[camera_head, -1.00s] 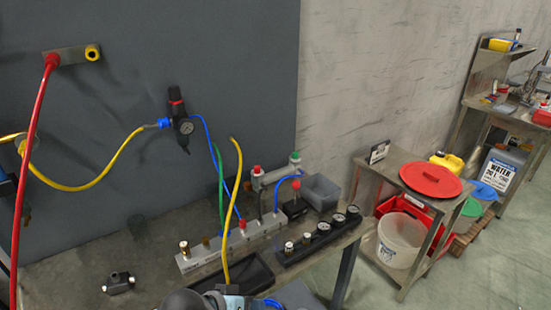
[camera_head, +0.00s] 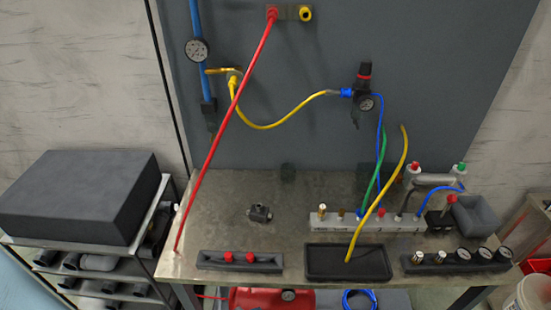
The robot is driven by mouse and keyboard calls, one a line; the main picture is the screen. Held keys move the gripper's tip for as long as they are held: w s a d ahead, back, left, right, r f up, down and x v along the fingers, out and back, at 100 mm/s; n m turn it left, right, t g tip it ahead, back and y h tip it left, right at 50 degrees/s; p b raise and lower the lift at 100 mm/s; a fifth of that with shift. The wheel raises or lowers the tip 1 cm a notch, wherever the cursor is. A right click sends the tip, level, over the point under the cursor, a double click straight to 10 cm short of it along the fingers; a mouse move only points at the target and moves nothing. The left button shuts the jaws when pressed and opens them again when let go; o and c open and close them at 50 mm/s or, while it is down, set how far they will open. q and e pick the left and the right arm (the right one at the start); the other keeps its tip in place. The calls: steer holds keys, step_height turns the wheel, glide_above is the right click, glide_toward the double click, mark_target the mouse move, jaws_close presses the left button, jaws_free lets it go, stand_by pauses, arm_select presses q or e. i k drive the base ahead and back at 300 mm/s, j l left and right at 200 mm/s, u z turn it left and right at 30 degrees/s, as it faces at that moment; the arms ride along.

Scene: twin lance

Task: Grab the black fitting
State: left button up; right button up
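A small black fitting (camera_head: 260,213) lies on the grey metal workbench (camera_head: 215,200), left of the pale manifold block. It looks like a short tee-shaped piece with a lighter metal end. Nothing touches it. Neither of my grippers shows in the view now.
A pale manifold (camera_head: 370,221) with colored hoses stands right of the fitting. In front are a black tray (camera_head: 347,263), a black holder with red knobs (camera_head: 240,261) and a gauge block (camera_head: 457,261). A red hose (camera_head: 224,130) slants down to the bench's left side.

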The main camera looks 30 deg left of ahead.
mark_target(258, 212)
steer(key=u, duration=1.05)
